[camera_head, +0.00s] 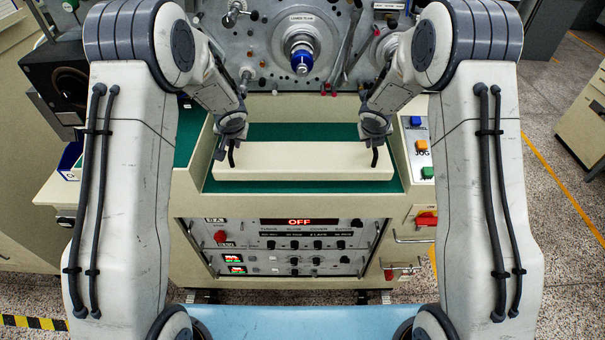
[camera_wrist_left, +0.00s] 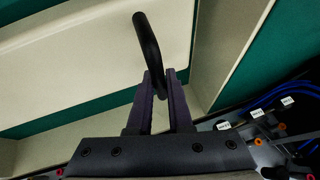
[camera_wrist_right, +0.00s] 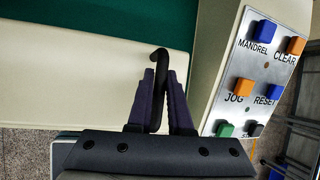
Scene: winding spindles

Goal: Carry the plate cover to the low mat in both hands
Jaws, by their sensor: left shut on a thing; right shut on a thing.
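The plate cover (camera_head: 303,161) is a long cream box-like piece with a dark handle at each end. In the head view it lies level over a green surface (camera_head: 290,132) in the machine's front recess. My left gripper (camera_head: 232,147) is shut on the cover's left handle, a black curved bar (camera_wrist_left: 148,45). My right gripper (camera_head: 375,145) is shut on the right handle (camera_wrist_right: 159,62). In both wrist views the purple-lined fingers close around the bars. I cannot tell whether the cover touches the green surface. The light blue mat (camera_head: 300,322) lies low at the front, partly hidden by my arms.
A grey machine panel with a blue-capped spindle (camera_head: 301,62) stands behind. A button panel (camera_head: 418,145) is close to the right of the cover. Below the recess is a control panel (camera_head: 290,247) with a red OFF display. Cream side walls flank the recess.

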